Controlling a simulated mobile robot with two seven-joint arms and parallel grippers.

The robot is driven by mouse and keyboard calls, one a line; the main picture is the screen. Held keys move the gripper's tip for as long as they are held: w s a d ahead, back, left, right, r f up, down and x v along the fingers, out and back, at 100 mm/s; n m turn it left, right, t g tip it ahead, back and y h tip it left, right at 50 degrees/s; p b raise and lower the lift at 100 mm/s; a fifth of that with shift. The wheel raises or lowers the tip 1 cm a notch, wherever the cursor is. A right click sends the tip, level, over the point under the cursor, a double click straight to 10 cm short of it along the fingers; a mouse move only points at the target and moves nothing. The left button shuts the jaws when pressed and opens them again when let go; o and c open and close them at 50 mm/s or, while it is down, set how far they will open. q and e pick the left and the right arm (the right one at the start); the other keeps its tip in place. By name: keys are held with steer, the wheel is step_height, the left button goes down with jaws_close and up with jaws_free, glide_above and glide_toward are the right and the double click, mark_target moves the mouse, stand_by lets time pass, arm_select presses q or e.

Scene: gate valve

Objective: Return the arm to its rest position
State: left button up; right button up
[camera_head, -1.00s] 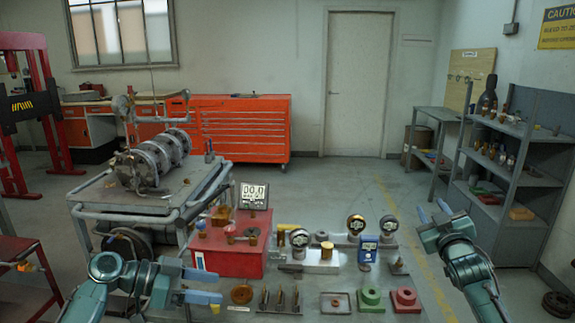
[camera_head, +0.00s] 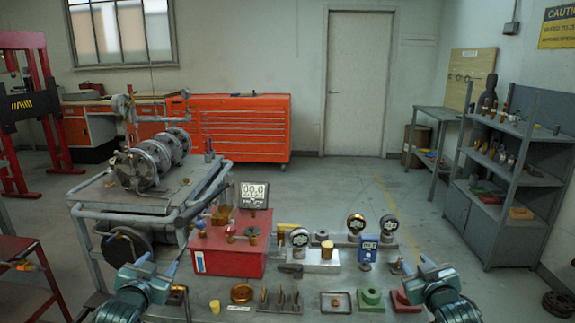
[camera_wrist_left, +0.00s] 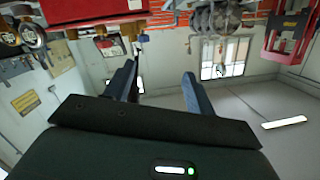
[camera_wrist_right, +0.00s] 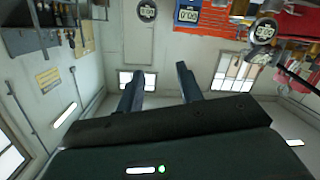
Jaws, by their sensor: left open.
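My left gripper (camera_head: 158,264) is at the left front of the bench in the head view, pointing forward. Its two fingers stand apart with nothing between them, as the left wrist view (camera_wrist_left: 160,90) also shows. My right gripper (camera_head: 418,264) is at the right front, also pointing forward. Its fingers are apart and empty in the right wrist view (camera_wrist_right: 158,90). Part of the red block (camera_head: 405,298) is hidden behind my right gripper. Neither gripper is seen holding anything.
The bench holds a red box (camera_head: 228,262) with a digital meter (camera_head: 254,195), round gauges (camera_head: 300,238), a green block (camera_head: 371,296) and a yellow cup (camera_head: 214,306). A cart (camera_head: 150,205) with flanged pipework stands left. A grey shelf (camera_head: 500,200) stands right.

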arm_select(q)
steer(key=s+d+f+g+h, duration=0.1)
steer(key=s+d+f+g, duration=0.1)
steer(key=s+d+f, duration=0.45)
steer(key=s+d+f+g+h, duration=0.1)
steer(key=s+d+f, duration=0.3)
steer(key=s+f, duration=0.5)
arm_select(e)
steer(key=s+a+f+g+y, duration=0.1)
steer(key=s+a+f+g, duration=0.1)
steer(key=s+a+f, duration=0.45)
steer(key=s+a+f+g+y, duration=0.1)
steer(key=s+a+f, duration=0.3)
steer(key=s+f, duration=0.5)
arm_select(q)
steer(key=s+d+f+g+h, duration=0.1)
steer(key=s+d, duration=0.2)
steer(key=s, duration=0.6)
steer(key=s+d+f+g+h, duration=0.1)
steer(key=s+d, duration=0.2)
steer(key=s, duration=0.7)
arm_select(e)
steer(key=s+a+f+g+y, duration=0.1)
steer(key=s+a, duration=0.2)
steer(key=s, duration=0.6)
steer(key=s+a+f+g+y, duration=0.1)
steer(key=s+a, duration=0.2)
steer(key=s, duration=0.7)
